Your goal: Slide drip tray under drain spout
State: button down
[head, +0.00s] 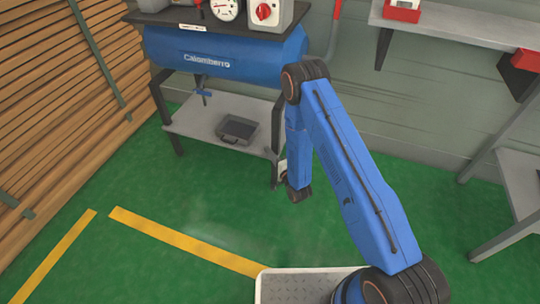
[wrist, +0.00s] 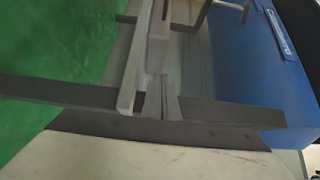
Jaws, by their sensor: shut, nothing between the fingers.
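The drip tray (head: 237,129) is a dark grey, shallow open box on the stand's lower shelf (head: 190,122). In the wrist view, what looks like the tray (wrist: 159,28) shows side-on against the pale shelf edge. The drain spout (head: 203,93), with a blue handle, hangs under the blue tank (head: 225,60). It is left of the tray and above the shelf. My gripper (head: 283,170) is by the stand's near right leg, right of the tray and apart from it; my arm partly hides it. In the wrist view its fingers (wrist: 162,97) are shut and empty.
A dark stand leg (wrist: 50,92) crosses the wrist view close to my gripper. Wooden slats (head: 60,80) stand at the left, and a grey bench (head: 520,185) is at the right. The green floor (head: 180,195) in front of the stand is clear.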

aim_at(228, 136)
jog(key=x, duration=0.6)
jog(key=shift+w, duration=0.1)
jog(key=shift+w+a, duration=0.2)
jog(key=shift+a, duration=1)
jog(key=shift+w+a, duration=0.2)
jog(key=shift+a, duration=0.45)
jog(key=w+a, duration=0.1)
jog(key=a, duration=0.3)
jog(key=w+a, duration=0.1)
jog(key=a, duration=0.4)
jog(key=w+a, duration=0.1)
jog(key=a, duration=0.3)
jog(key=shift+w+a, duration=0.3)
jog(key=shift+w, duration=0.05)
jog(key=shift+d, duration=0.1)
